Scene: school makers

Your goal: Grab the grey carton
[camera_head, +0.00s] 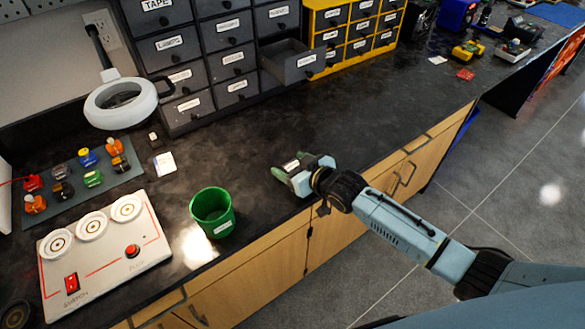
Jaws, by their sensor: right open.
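My right gripper (294,175) reaches in from the right, low over the front part of the dark counter (330,122). Its jaws are open around a small grey carton (291,165) with a pale label on top. The gripper hides part of the carton, and I cannot tell whether the fingers touch it. My left gripper is not in view.
A green cup (212,211) stands to the left, near the counter's front edge. A white device with round pads (106,245) and a mat of small coloured parts (118,179) lie further left. Drawer units line the back, with one grey drawer (295,64) pulled out.

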